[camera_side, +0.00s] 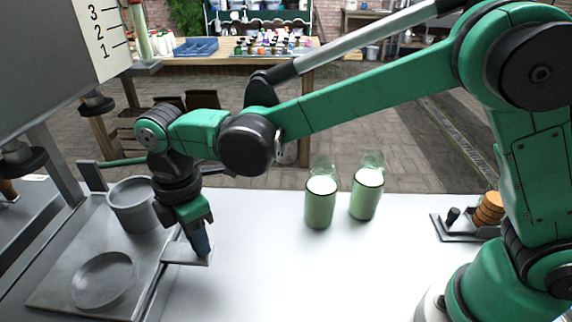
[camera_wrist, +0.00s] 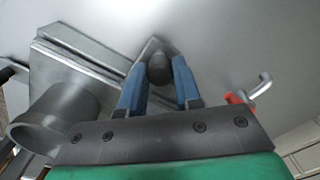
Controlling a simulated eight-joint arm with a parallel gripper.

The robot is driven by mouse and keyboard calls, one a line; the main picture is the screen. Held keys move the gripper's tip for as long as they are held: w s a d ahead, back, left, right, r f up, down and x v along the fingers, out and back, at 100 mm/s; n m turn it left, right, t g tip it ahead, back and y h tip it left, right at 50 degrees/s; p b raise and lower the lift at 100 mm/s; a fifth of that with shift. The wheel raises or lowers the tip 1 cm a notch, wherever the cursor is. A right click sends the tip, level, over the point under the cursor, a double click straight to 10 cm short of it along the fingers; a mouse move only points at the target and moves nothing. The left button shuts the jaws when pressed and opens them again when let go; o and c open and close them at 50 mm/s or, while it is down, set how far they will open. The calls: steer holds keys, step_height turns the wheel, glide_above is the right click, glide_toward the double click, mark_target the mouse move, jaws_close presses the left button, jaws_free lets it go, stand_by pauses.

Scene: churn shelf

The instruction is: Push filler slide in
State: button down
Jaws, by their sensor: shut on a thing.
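The filler slide (camera_side: 75,255) is a flat grey plate at the left of the side view. It bears a grey cup-like cylinder (camera_side: 135,208) and a round shallow ring (camera_side: 103,280). A small tab (camera_side: 178,256) sticks out from its right edge. My gripper (camera_side: 203,248) points down over this tab. In the wrist view its blue fingers (camera_wrist: 158,62) are shut on a dark round knob (camera_wrist: 158,75) that stands on the tab. The cylinder also shows in the wrist view (camera_wrist: 55,115). The fingers hide part of the knob.
A grey hopper (camera_side: 45,50) with a numbered scale hangs above the slide. Two green-filled jars (camera_side: 319,205) (camera_side: 366,195) stand on the white table (camera_side: 290,285). A small dark stand with orange discs (camera_side: 488,208) is at the right. The middle front of the table is clear.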

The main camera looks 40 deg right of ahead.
steer(key=shift+w+a, duration=0.15)
steer(key=shift+w, duration=0.05)
steer(key=c, duration=0.6)
jaws_free()
steer(key=shift+r, duration=2.85)
steer(key=shift+f, duration=0.1)
steer(key=f, duration=0.5)
steer(key=shift+s+d+f, duration=0.3)
steer(key=s+d, duration=0.5)
steer(key=shift+s+d, duration=0.4)
steer(key=shift+w+a+r, duration=0.1)
steer(key=shift+w+a, duration=0.05)
